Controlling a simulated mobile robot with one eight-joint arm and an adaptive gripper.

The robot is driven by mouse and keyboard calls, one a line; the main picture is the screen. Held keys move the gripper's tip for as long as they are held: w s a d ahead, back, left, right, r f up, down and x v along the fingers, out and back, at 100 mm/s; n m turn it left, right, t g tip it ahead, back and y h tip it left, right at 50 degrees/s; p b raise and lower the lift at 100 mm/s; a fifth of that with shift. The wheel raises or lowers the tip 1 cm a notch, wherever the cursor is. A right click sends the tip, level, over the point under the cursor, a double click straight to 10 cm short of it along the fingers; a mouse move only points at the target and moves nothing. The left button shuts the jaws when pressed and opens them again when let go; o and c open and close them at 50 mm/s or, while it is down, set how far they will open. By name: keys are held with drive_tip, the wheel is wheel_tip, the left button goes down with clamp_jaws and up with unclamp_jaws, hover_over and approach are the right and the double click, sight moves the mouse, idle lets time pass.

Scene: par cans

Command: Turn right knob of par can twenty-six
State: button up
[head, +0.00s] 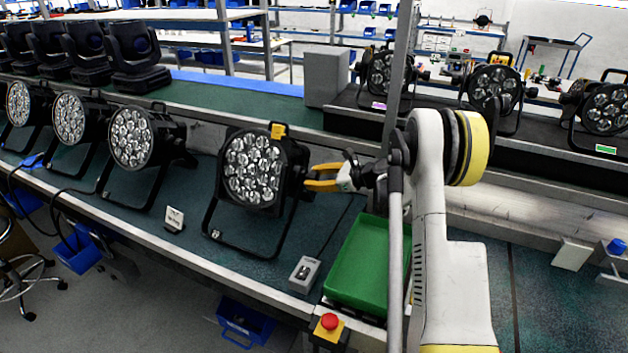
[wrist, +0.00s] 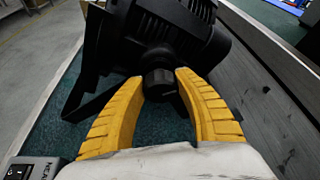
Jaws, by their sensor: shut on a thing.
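The par can (head: 253,172) with a yellow tag on top stands on the green bench in the head view, its lamp face toward the camera. Its number cannot be read. In the wrist view its black body (wrist: 165,30) fills the top. The right knob (wrist: 160,85) is a dark round knob on its side, between the yellow fingertips. My gripper (wrist: 161,84) is shut on this knob, with one finger on each side. In the head view my gripper (head: 312,177) reaches the par can from its right, and the knob is hidden there.
A green tray (head: 352,255) lies right of the par can, below my arm. A small switch box (head: 304,274) and a red button (head: 329,322) sit near the bench's front edge. More par cans (head: 140,138) stand to the left. A metal post (head: 398,70) rises beside my arm.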

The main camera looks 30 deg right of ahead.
drive_tip(key=n+t+b, duration=0.1)
drive_tip(key=n, duration=0.1)
drive_tip(key=n+t+h+b, duration=0.1)
drive_tip(key=n, duration=0.1)
drive_tip(key=shift+a+f+h, duration=0.15)
drive_tip(key=shift+h, duration=0.15)
drive_tip(key=n+t+b, duration=0.2)
drive_tip(key=n+b, duration=0.1)
drive_tip(key=n, duration=0.1)
drive_tip(key=shift+h, duration=0.4)
drive_tip(key=o, duration=1.2)
drive_tip(key=shift+a, duration=0.1)
drive_tip(key=shift+s, duration=0.1)
drive_tip(key=v, duration=0.7)
drive_tip(key=shift+s, duration=0.25)
